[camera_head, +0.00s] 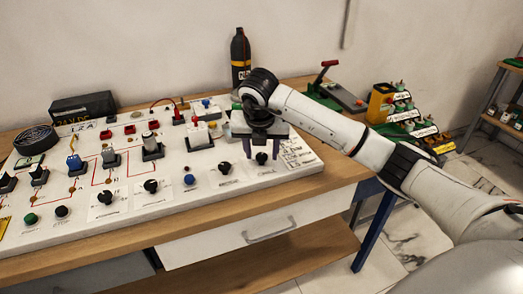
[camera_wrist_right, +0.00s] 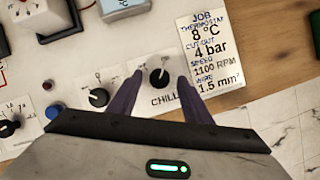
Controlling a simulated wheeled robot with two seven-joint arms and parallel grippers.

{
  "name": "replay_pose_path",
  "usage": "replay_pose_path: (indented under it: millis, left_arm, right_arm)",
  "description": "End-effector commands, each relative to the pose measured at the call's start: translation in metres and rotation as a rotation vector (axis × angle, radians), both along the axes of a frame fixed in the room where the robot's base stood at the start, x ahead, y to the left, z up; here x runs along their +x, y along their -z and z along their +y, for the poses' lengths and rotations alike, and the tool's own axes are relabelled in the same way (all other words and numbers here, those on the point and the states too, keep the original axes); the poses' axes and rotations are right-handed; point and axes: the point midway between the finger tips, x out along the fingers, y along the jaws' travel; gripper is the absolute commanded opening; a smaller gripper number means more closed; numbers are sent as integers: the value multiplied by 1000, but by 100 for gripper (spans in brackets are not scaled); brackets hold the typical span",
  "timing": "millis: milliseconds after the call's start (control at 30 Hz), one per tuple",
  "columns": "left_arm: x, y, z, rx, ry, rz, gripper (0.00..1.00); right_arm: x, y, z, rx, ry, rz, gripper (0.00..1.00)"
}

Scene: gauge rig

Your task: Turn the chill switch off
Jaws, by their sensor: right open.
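The chill switch is a small black rotary knob (camera_wrist_right: 160,77) above the printed word CHILL in the right wrist view. A pale pointer mark shows near its top edge; its exact setting is too small to read. The knob also shows at the panel's right front in the head view (camera_head: 261,158). My right gripper (camera_head: 262,152) is open above the panel, pointing down. In the right wrist view its two dark fingers (camera_wrist_right: 159,82) stand on either side of the knob, with gaps visible. Whether they touch the panel I cannot tell. My left gripper is not in view.
The white sloped panel (camera_head: 150,205) lies on a wooden bench. A similar black knob (camera_wrist_right: 98,97) sits close left of the chill switch. A job card (camera_wrist_right: 210,50) lies to its right. A black bottle (camera_head: 240,55) and a red-handled tool (camera_head: 328,75) stand behind.

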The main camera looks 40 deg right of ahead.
Motion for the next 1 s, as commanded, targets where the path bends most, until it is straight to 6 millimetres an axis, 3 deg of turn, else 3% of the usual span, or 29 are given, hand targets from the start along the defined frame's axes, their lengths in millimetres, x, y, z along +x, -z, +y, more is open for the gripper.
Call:
replay_pose_path:
  millis: [333, 567, 1000]
  left_arm:
    - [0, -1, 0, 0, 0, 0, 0]
    - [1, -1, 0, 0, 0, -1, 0]
    - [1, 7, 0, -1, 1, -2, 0]
  right_arm:
    - [1, 4, -1, 0, -1, 0, 43]
    - [1, 4, 0, 0, -1, 0, 4]
    - [0, 5, -2, 0, -95, 0, 4]
